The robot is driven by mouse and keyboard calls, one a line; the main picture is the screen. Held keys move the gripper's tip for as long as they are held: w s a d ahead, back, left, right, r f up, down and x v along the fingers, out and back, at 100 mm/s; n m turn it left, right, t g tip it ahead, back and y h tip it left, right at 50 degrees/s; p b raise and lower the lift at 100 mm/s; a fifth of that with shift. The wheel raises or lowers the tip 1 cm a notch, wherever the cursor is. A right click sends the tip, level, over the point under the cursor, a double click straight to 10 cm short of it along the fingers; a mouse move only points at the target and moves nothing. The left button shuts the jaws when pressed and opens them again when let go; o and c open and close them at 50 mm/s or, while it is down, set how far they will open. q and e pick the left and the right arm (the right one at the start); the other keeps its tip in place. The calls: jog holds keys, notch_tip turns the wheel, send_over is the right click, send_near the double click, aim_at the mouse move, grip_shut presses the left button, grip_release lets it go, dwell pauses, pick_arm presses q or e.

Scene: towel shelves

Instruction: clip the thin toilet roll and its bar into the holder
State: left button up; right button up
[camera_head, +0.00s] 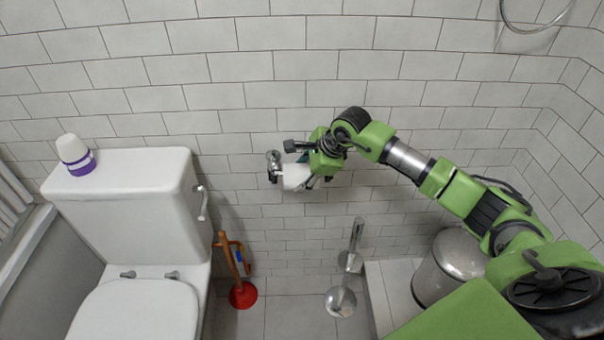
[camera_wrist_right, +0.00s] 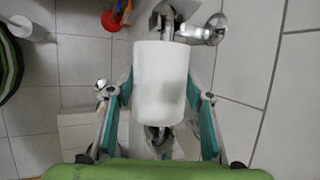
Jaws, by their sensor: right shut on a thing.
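The white toilet roll (camera_head: 296,177) is at the wall, just right of the chrome holder (camera_head: 273,164). My right gripper (camera_head: 308,166) is shut on the roll from the right. In the right wrist view the roll (camera_wrist_right: 160,82) sits between the teal finger pads of my right gripper (camera_wrist_right: 160,100), one on each side. The chrome holder (camera_wrist_right: 208,30) shows past the roll's far end, with metal parts between them. The bar is mostly hidden inside the roll. I cannot tell whether it touches the holder. My left gripper is out of view.
The white toilet (camera_head: 140,240) stands at the left, with a purple and white bottle (camera_head: 76,156) on its tank. A red plunger (camera_head: 242,293), a chrome brush stand (camera_head: 342,300) and a metal bin (camera_head: 450,265) stand below.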

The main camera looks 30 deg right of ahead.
jog(key=shift+f, duration=0.15)
jog(key=o, duration=1.2)
jog(key=shift+v, duration=4.05)
jog(key=x, duration=0.8)
jog(key=shift+r, duration=0.2)
